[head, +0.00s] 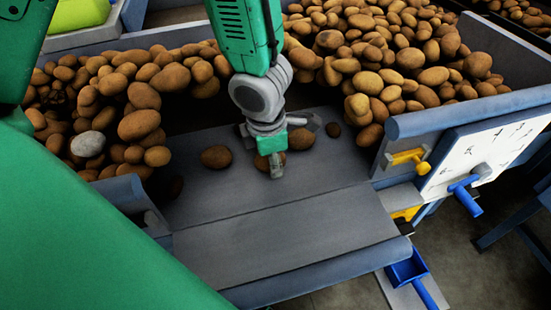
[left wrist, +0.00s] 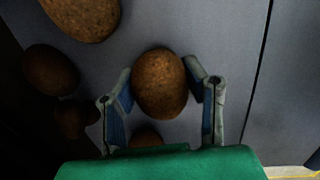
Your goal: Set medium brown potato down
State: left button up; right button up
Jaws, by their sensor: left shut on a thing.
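My left gripper (head: 273,163) reaches down over the grey sorting surface (head: 320,175) in the head view. In the left wrist view its two fingers (left wrist: 160,95) are shut on a brown potato (left wrist: 159,83), one finger on each side. In the head view this potato (head: 263,163) is partly hidden behind the gripper. It is low, at or just above the surface; I cannot tell whether it touches. My right gripper is not in view.
Large potato heaps lie at left (head: 139,124) and right (head: 391,78). A grey stone-like lump (head: 88,144) sits in the left heap. The front of the surface is clear.

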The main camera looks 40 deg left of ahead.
aim_at(261, 160)
pick_arm(q)
jog(key=shift+s+a+f, duration=0.3)
jog(key=shift+a+f, duration=0.1)
jog(key=shift+a, duration=0.35)
jog(key=o, duration=0.9)
jog(key=shift+s+a, duration=0.15)
jog(key=shift+a, duration=0.15)
jog(key=o, duration=0.4)
jog(key=shift+a+f, duration=0.15)
jog(key=shift+w+a+f, duration=0.1)
jog(key=shift+w+f, duration=0.05)
jog(key=shift+w, duration=0.05)
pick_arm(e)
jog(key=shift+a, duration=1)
pick_arm(q)
jog(key=shift+d+r, duration=0.2)
jog(key=shift+d, duration=0.1)
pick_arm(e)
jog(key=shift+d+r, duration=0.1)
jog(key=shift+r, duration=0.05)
